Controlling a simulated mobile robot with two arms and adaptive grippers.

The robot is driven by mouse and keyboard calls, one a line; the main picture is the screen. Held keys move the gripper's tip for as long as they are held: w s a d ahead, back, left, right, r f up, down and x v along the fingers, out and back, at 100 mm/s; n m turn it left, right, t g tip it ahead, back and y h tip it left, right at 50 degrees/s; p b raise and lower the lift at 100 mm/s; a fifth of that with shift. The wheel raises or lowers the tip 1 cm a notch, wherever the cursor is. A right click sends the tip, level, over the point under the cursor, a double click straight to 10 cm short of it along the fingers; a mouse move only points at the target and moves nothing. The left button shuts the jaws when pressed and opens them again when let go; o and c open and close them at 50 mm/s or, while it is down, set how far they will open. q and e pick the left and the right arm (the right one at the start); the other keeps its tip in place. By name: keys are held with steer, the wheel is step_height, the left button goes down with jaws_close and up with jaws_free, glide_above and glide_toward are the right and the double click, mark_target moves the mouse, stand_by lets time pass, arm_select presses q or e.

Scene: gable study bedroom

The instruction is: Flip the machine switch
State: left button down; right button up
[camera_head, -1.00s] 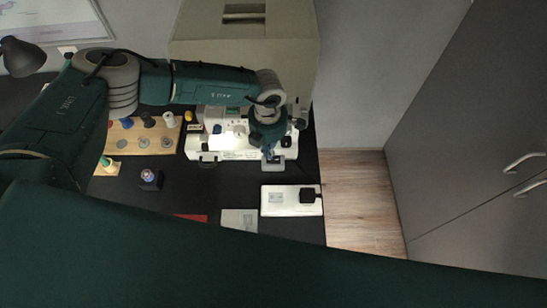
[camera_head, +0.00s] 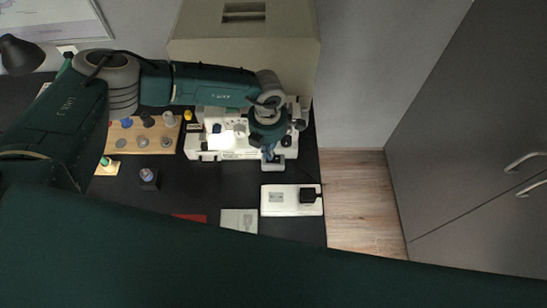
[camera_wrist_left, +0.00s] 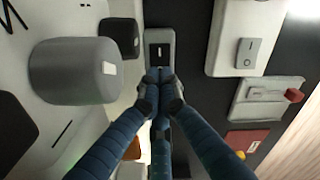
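The white machine (camera_head: 228,152) stands at the back of the dark desk with its lamp lit. A grey switch plate with a dark rocker (camera_wrist_left: 159,52) lies in front of my left gripper in the left wrist view. My left gripper (camera_wrist_left: 160,76) has its blue fingers drawn together with nothing between them. Its tips lie at the lower edge of the switch plate in the picture; I cannot tell whether they touch it. In the head view, the left gripper (camera_head: 270,155) points down at the machine's right end. My right gripper is not in view.
A wooden spool board (camera_head: 144,134) is at the left. A grey cabinet (camera_head: 485,130) stands right.

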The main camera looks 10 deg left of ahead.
arm_select(q)
steer(key=shift+f+b, duration=0.6)
steer(key=shift+f, duration=0.1)
steer(key=shift+r, duration=0.1)
steer(key=shift+r+p, duration=0.9)
steer(key=shift+r, duration=0.2)
steer(key=shift+r+p, duration=1.45)
steer(key=shift+r, duration=0.95)
steer(key=shift+s+f, duration=0.15)
